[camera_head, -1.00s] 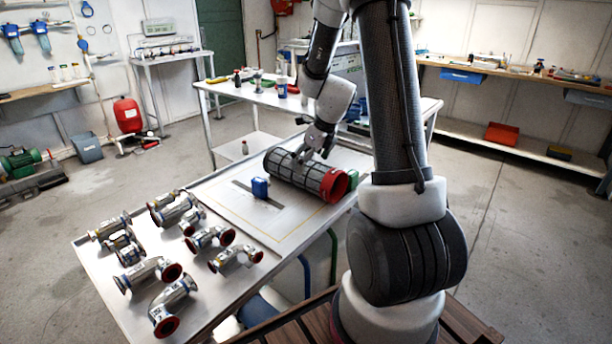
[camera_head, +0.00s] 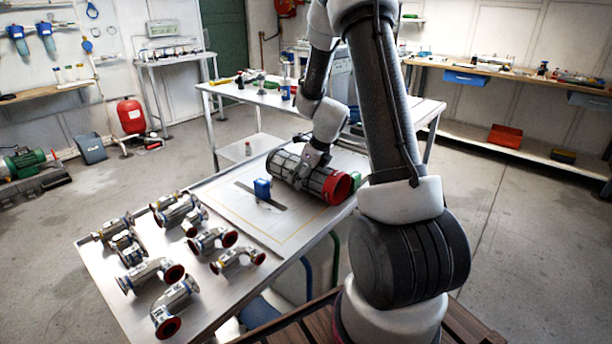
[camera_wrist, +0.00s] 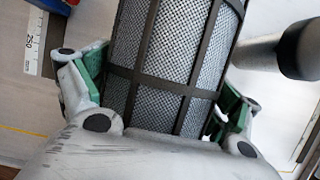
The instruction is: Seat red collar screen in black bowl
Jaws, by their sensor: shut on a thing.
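The red collar screen is a mesh cylinder (camera_head: 290,168) with black ribs and a red collar (camera_head: 338,188) at its right end. It lies on its side at the far right part of the near table. My gripper (camera_head: 314,165) is over its middle from above. In the wrist view, the mesh body (camera_wrist: 172,65) runs between the green-lined fingers of my gripper (camera_wrist: 160,92), which is shut on it. The fingertips are partly hidden by the screen. I cannot make out a black bowl in either view.
Blue (camera_head: 262,189) and green (camera_head: 356,180) blocks stand by the screen. Several metal pipe fittings (camera_head: 150,272) with red-lined ends crowd the near left of the table. A dark rounded piece (camera_wrist: 297,50) is beside the screen in the wrist view. A second table (camera_head: 222,88) stands behind.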

